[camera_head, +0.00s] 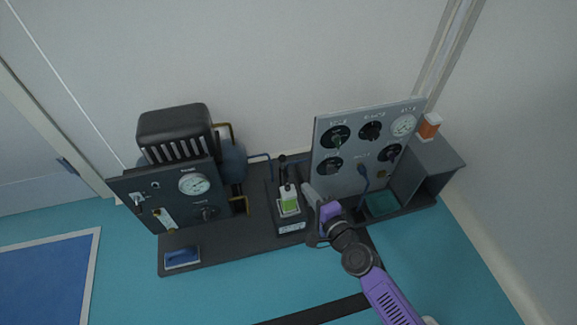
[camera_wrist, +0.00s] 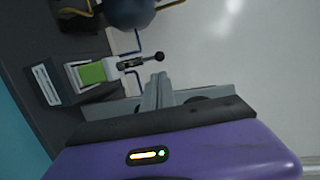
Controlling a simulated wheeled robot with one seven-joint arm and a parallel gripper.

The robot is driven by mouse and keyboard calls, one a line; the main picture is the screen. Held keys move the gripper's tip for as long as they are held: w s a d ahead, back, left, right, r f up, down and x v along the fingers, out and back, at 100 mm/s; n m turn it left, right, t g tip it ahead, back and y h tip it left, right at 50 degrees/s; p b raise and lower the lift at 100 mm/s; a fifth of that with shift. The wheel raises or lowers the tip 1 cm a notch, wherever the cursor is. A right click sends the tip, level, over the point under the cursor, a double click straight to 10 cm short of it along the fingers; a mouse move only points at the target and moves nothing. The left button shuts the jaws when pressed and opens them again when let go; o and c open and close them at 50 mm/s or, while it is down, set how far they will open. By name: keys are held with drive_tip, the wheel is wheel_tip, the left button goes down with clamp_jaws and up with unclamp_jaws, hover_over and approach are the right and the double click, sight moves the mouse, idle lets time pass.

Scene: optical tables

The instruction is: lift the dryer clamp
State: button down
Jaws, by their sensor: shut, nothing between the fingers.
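The clamp's dark base (camera_head: 292,227) stands on the bench between two instrument panels, with a pale label on its front. A white and green block (camera_head: 289,202) sits in it, and a dark lever with a round black knob (camera_head: 283,159) rises behind. In the wrist view the green block (camera_wrist: 92,74) and the lever's knob (camera_wrist: 158,53) lie left of and above my fingertips. My gripper (camera_head: 308,189) is just right of the clamp, apart from the lever. Its fingers (camera_wrist: 158,92) are shut and empty.
A dark panel with a gauge (camera_head: 195,185) and a black finned unit (camera_head: 175,130) stand left. A grey panel with several dials (camera_head: 362,150) stands close to my gripper's right. An open grey box (camera_head: 430,175) bears an orange-and-white container (camera_head: 429,126). A blue tray (camera_head: 182,257) lies front left.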

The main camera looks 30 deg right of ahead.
sight(284, 159)
drive_tip(key=b+x, duration=0.4)
drive_tip(key=x, duration=0.9)
drive_tip(key=shift+r+p, duration=0.2)
drive_tip(key=shift+p, duration=0.4)
